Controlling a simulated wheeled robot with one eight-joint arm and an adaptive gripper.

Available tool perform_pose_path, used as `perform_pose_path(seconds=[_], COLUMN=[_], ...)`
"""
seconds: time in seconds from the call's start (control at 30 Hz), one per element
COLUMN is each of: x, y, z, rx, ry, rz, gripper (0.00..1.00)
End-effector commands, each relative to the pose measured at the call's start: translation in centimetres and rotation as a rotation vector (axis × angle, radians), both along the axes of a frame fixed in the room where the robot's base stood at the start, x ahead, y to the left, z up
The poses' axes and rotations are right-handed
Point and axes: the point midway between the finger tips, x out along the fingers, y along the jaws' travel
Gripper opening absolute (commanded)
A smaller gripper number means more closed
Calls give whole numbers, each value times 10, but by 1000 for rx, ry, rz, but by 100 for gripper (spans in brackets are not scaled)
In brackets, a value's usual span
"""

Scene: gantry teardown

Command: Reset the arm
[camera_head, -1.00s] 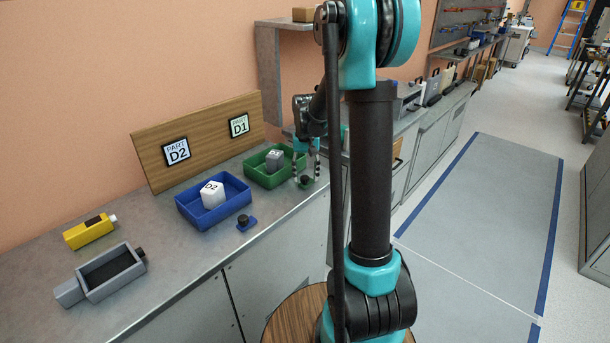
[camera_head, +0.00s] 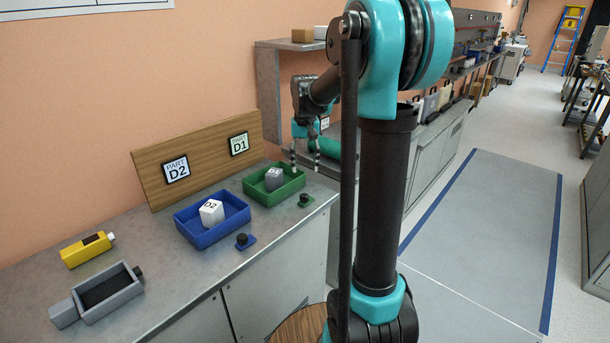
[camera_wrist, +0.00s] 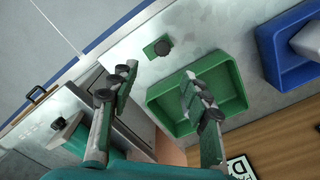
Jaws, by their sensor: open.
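My arm stands in the middle of the head view. My gripper (camera_head: 305,166) hangs above the bench to the right of the green tray, with its fingers apart and nothing between them. In the wrist view my gripper (camera_wrist: 165,105) is also open and empty, with one finger in front of the green tray (camera_wrist: 222,72). The green tray (camera_head: 262,200) holds a grey block (camera_head: 274,179). A green base with a black knob (camera_head: 305,199) sits on the bench in front of that tray, and the fingers are clear of it.
A blue tray (camera_head: 200,240) holds a white block marked D2 (camera_head: 211,213). A blue base with a knob (camera_head: 245,241) is near the bench edge. A wooden board (camera_head: 205,155) carries two part signs. A yellow device (camera_head: 87,250) and a grey box (camera_head: 112,300) lie left. Floor at right is clear.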

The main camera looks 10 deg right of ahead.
Motion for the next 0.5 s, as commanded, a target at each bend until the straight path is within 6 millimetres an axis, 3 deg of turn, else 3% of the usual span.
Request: perform_pose_path(seconds=[0.5], x=[-6], y=[0], z=[4], rx=[0], ry=[-8], rz=[4], gripper=[47])
